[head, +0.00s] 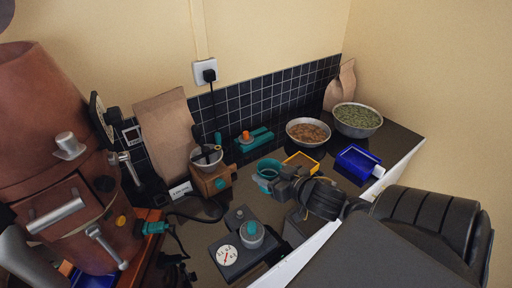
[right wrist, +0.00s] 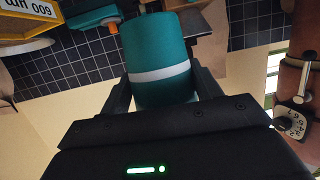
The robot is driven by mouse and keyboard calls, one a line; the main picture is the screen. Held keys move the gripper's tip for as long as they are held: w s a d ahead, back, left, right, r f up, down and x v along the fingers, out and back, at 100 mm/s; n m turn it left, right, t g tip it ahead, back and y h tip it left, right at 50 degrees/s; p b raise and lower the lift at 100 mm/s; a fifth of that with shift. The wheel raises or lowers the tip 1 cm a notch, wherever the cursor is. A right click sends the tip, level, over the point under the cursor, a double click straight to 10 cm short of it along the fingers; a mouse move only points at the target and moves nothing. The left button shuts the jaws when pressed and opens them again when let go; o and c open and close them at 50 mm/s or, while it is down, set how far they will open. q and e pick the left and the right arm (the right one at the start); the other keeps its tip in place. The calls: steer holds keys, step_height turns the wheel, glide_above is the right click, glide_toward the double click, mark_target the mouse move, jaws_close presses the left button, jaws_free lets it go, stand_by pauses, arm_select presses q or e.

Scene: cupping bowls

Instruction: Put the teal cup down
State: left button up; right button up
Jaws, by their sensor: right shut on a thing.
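The teal cup (head: 266,167) is near the middle of the counter in the head view, at the tip of my right arm. My right gripper (head: 279,182) is shut on it from the right side. In the right wrist view the cup (right wrist: 160,50) is teal with a white band and sits between the two dark fingers (right wrist: 160,92). The fingers hide part of its sides. From the head view I cannot tell whether its base touches the counter. My left gripper is not clearly in view.
A yellow tray (head: 301,158) lies just behind the cup, and a blue tray (head: 358,170) is to its right. Bowls of brown (head: 308,121) and green beans (head: 357,106) stand behind.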

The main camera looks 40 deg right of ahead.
steer(key=w+d+f+b, duration=0.5)
steer(key=w+f+b, duration=0.4)
steer(key=w+b, duration=0.2)
steer(key=shift+w+d, duration=0.2)
steer(key=shift+w+d+f, duration=0.1)
steer(key=shift+w+f, duration=0.05)
steer(key=shift+f, duration=0.15)
steer(key=shift+w+f+b, duration=0.15)
steer(key=shift+f+b, duration=0.45)
steer(key=shift+f, duration=1)
steer(key=shift+f, duration=0.2)
steer(key=o, duration=1)
steer(key=shift+o, duration=0.2)
